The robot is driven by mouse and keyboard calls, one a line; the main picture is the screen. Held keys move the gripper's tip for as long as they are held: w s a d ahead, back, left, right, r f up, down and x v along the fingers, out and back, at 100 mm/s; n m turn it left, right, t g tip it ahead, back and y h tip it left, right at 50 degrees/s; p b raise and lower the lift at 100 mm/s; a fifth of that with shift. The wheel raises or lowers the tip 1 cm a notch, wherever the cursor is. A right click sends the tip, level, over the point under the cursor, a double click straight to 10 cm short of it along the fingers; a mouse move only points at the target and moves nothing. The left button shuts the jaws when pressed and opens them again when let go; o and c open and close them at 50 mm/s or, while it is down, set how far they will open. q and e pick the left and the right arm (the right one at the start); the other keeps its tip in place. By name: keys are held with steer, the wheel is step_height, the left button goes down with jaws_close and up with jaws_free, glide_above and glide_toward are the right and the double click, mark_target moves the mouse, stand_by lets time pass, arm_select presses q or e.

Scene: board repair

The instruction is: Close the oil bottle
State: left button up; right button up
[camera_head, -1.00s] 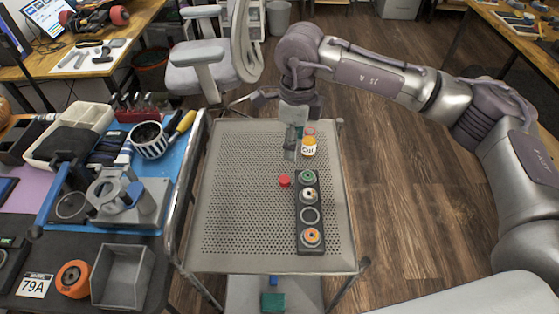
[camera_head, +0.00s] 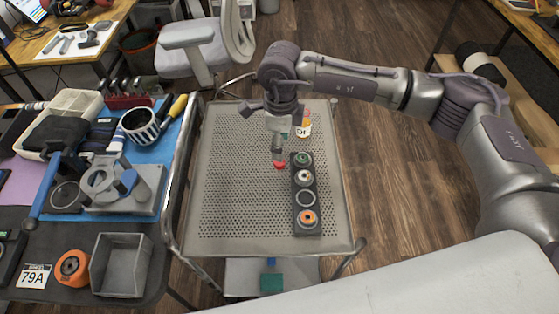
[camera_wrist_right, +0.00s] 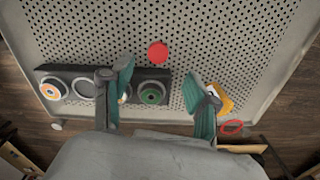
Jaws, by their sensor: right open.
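The oil bottle (camera_head: 304,127) stands upright near the far right of the cart top, with orange-yellow contents and a white label. In the right wrist view the bottle (camera_wrist_right: 224,100) is partly hidden by a finger. A round red cap (camera_head: 280,165) lies apart from it on the perforated surface, and also shows in the wrist view (camera_wrist_right: 157,52). My right gripper (camera_head: 279,152) points down just above the cap. Its fingers (camera_wrist_right: 157,75) are spread, with nothing held between them. My left gripper is not in view.
A dark holder (camera_head: 313,214) with a row of round pieces sits just right of the cap. The perforated cart top (camera_head: 235,205) is clear at left. A workbench with tools and a grey bin (camera_head: 121,266) stands left of the cart.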

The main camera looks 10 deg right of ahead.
mark_target(279, 164)
steer(key=shift+f, duration=0.4)
steer(key=shift+s+a+f+p, duration=0.15)
steer(key=shift+f+p, duration=0.3)
steer(key=shift+f, duration=2.15)
steer(key=c, duration=0.8)
